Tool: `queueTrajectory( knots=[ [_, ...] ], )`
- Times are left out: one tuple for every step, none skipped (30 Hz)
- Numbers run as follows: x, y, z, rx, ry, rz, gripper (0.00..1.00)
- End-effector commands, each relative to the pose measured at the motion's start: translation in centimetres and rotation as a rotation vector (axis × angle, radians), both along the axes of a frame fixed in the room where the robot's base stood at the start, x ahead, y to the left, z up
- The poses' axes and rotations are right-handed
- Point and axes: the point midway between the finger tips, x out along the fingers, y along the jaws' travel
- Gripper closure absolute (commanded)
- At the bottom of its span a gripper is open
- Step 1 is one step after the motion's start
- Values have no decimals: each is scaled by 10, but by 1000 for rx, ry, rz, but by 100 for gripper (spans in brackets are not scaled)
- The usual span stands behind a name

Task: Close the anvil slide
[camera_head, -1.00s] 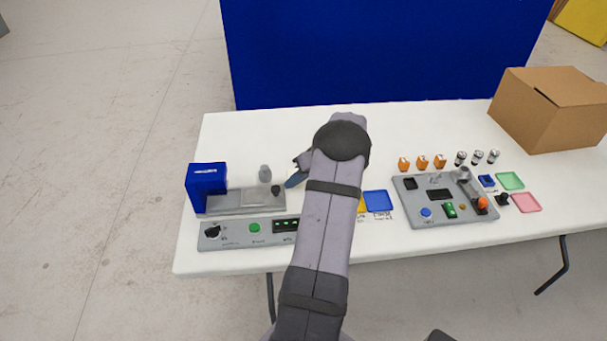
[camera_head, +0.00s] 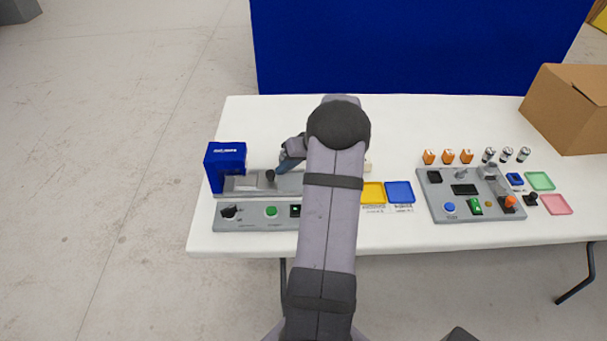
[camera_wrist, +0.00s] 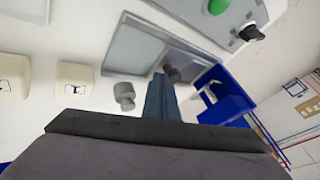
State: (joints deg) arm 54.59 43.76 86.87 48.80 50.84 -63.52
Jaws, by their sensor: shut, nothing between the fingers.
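The compression machine has a blue block (camera_head: 225,160) at the left end of its grey bed. The anvil slide (camera_head: 241,184) is a grey plate with a dark knob (camera_head: 270,175), and it sits close to the blue block. The slide (camera_wrist: 195,62) and knob (camera_wrist: 173,74) also show in the wrist view, beside the blue housing (camera_wrist: 230,100). My gripper (camera_head: 282,167) is shut and empty, its blue fingers (camera_wrist: 160,98) at the right side of the knob. They appear to touch it, but the contact is partly hidden. My arm covers the right part of the machine.
A green button (camera_head: 271,211) and black dial (camera_head: 229,212) sit on the front panel. A grey cylinder (camera_wrist: 124,95) and cream blocks (camera_wrist: 75,78) stand nearby. Yellow (camera_head: 373,192) and blue trays (camera_head: 399,191) lie to the right, before another grey panel (camera_head: 470,207).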

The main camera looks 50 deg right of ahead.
Motion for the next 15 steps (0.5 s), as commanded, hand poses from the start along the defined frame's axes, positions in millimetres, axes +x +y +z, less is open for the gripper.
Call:
queueTrajectory(
  knots=[
    [9, 10, -6, 0, 0, 5, 100],
    [12, 13, -5, 0, 0, 5, 100],
    [16, 17, -4, 0, 0, 2, 100],
    [19, 20, -3, 0, 0, 2, 100],
    [20, 22, -3, 0, 0, 2, 100],
    [22, 23, -2, 2, 0, 1, 100],
    [23, 24, -1, 2, 0, 0, 100],
    [23, 25, -1, 2, 0, 0, 100],
    [23, 25, 0, 4, 0, 0, 100],
    [23, 25, 0, 5, -1, 1, 100],
    [23, 25, 0, 5, -1, 1, 100],
    [24, 25, 0, 5, -1, 1, 100],
    [24, 26, 0, 6, -1, 1, 100],
    [24, 26, 0, 6, -1, 1, 100],
    [24, 26, 1, 7, -2, 2, 100]
  ],
)
